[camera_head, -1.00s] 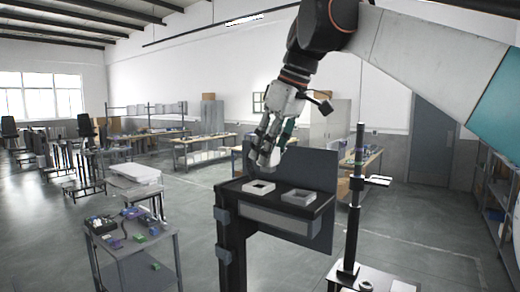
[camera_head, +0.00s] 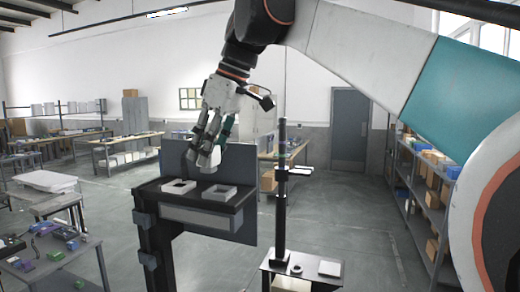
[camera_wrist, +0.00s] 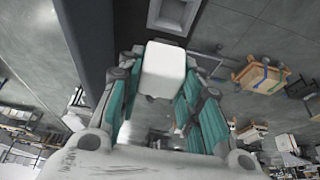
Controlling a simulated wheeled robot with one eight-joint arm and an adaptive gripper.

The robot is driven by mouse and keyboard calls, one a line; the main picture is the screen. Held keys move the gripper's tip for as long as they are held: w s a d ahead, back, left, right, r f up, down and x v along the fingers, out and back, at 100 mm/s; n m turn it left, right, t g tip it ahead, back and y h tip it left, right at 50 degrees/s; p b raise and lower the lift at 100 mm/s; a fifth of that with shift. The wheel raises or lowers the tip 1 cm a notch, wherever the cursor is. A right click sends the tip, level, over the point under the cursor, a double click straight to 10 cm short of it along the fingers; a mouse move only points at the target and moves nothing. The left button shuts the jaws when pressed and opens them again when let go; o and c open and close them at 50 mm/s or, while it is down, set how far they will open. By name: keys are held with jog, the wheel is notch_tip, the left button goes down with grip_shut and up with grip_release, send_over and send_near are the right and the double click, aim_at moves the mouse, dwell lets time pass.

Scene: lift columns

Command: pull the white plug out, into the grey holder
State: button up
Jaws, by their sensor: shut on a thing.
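My gripper (camera_head: 203,160) is shut on the white plug (camera_wrist: 163,68), a pale block with rounded edges held between its teal-lined fingers. In the head view it hangs above the black shelf, over the space between two square holders. The left holder (camera_head: 179,187) is pale with an open square hole. The right holder (camera_head: 220,193) is greyer, also with an open square hole. The wrist view shows one holder (camera_wrist: 172,16) at the top edge, apart from the plug. The fingers partly hide the plug in the head view.
A dark upright panel (camera_head: 240,170) stands behind the shelf. A black post (camera_head: 282,190) with a small arm rises from a table at the right. A side table (camera_head: 45,262) with coloured parts is at the lower left. Open floor lies between.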

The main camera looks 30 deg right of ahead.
jog(key=shift+s+d, duration=0.35)
jog(key=shift+s, duration=0.3)
jog(key=shift+s+d, duration=0.35)
jog(key=shift+s, duration=0.25)
jog(key=shift+p, duration=0.65)
dwell(0.9)
jog(key=shift+f+b, duration=1.15)
jog(key=shift+f, duration=1.2)
dwell(1.2)
dwell(0.3)
jog(key=o, duration=1.1)
jog(key=shift+c, duration=0.2)
jog(key=o, duration=0.6)
